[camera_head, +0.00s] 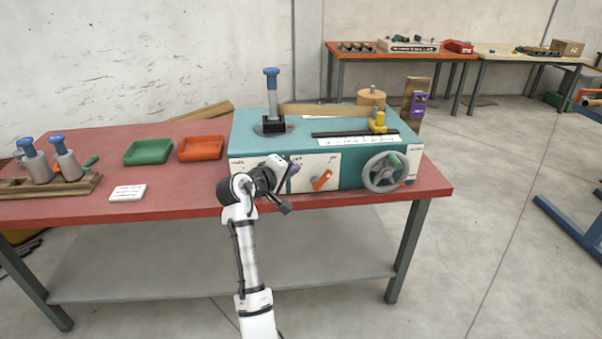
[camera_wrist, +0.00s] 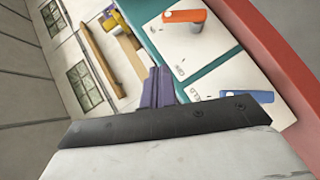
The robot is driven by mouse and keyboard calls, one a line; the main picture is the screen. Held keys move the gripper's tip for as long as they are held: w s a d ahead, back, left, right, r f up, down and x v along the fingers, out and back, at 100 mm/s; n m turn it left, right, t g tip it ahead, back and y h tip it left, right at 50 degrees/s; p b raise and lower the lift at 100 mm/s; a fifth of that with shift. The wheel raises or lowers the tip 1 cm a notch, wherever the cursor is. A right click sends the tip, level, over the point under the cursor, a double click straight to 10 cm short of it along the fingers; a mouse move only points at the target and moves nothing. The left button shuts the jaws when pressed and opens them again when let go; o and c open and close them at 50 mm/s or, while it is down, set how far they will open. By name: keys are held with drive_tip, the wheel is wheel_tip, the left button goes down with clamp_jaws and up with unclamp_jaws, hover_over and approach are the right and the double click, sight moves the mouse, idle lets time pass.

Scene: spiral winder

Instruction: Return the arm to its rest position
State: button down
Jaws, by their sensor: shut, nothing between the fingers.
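My gripper (camera_head: 294,170) is at the front face of the teal spiral winder (camera_head: 345,170), left of its orange lever (camera_head: 322,180). In the wrist view my gripper's purple fingers (camera_wrist: 158,88) are together with nothing between them. The orange lever (camera_wrist: 184,16) and a blue lever (camera_wrist: 246,95) on white panels show beside the fingers there. My arm reaches up from the bottom of the head view and hides part of the winder's left front. I cannot tell whether the fingers touch the winder.
The winder stands on a red table (camera_head: 170,208) with a handwheel (camera_head: 385,172) at its front right and a blue-capped post (camera_head: 272,95) on top. A green tray (camera_head: 148,151), an orange tray (camera_head: 201,148) and a wooden rack (camera_head: 50,186) lie left. Floor in front is clear.

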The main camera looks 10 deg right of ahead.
drive_tip(key=shift+s+a+r, duration=0.25)
drive_tip(key=shift+s+a, duration=0.05)
drive_tip(key=shift+s, duration=0.15)
